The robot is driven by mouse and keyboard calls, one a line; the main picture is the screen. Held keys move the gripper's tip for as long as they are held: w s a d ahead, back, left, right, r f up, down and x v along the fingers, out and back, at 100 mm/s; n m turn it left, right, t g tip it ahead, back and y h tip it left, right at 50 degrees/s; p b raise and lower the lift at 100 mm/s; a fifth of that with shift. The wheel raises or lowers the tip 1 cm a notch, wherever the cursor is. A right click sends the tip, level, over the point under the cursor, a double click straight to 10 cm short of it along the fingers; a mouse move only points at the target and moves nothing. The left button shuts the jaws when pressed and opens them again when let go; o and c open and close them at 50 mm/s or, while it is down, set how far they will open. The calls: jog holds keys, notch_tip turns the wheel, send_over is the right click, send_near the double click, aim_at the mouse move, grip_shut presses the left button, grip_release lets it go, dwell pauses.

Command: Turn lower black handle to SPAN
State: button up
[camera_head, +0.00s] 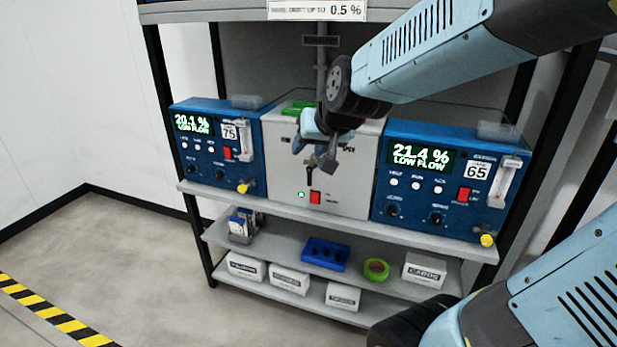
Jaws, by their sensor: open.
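My gripper (314,157) is in front of the grey panel box (350,190) between the two blue analysers. Its fingers look apart, with nothing clearly held. It covers the middle of the panel, where dark fittings and small printed labels partly show at its sides. The lower black handle is not clearly visible; a thin dark part below the fingers may belong to it. I cannot read which label it points to, or tell whether a finger touches it. A red switch (315,197) and a small lit lamp (301,195) sit low on the panel.
The left analyser (213,165) reads 20.1 %, the right analyser (430,180) 21.4 %; both show LOW FLOW. Yellow fittings stick out at their lower right. Black rack posts stand at both sides.

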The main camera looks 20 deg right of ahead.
jog(key=w+a+f+m+t, duration=0.2)
jog(key=w+a+f, duration=0.15)
jog(key=w, duration=0.45)
jog(key=m+t+h, duration=0.3)
jog(key=m+h, duration=0.1)
jog(key=h, duration=0.3)
send_near(309, 180)
jog(key=w+a+r, duration=0.3)
jog(key=a, duration=0.2)
jog(key=s+d+f+h, duration=0.1)
jog(key=s+f+h, duration=0.2)
jog(key=f+h, duration=0.3)
jog(key=shift+t, duration=0.5)
jog(key=x, duration=1.4)
jog(key=shift+s+f, duration=0.1)
jog(key=shift+s, duration=0.05)
grip_shut()
